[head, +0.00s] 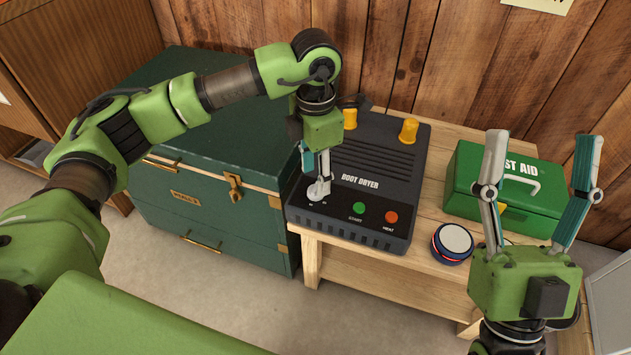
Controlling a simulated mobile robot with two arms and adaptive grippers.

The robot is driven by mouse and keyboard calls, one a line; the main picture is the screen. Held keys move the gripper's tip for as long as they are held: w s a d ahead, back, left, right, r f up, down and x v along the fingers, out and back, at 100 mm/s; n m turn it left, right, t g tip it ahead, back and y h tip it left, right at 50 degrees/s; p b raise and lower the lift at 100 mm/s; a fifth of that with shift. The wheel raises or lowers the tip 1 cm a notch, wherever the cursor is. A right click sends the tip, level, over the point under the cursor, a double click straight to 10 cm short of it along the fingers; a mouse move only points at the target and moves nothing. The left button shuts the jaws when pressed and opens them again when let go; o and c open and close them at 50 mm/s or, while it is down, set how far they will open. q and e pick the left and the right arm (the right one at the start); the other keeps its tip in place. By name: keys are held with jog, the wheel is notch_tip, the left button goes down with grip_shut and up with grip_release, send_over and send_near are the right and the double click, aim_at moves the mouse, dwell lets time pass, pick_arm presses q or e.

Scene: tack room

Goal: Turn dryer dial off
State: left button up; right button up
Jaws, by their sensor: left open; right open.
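The boot dryer (372,182) is a dark grey box on a wooden bench, with yellow posts at its back and a front panel. The panel has a green START button (359,208) and a red HEAT button (391,217). My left gripper (318,190) points down at the panel's left end, over the spot where small white marks show. My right gripper (540,180) is raised, open and empty, in front of the bench's right side.
A green first aid box (515,172) and a round tin (453,243) stand right of the dryer on the wooden bench (432,205). A large green trunk (225,190) stands to the left. A plank wall closes off the back.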

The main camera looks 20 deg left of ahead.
aim_at(316, 187)
pick_arm(q)
notch_tip(316, 187, up, 8)
dwell(0.7)
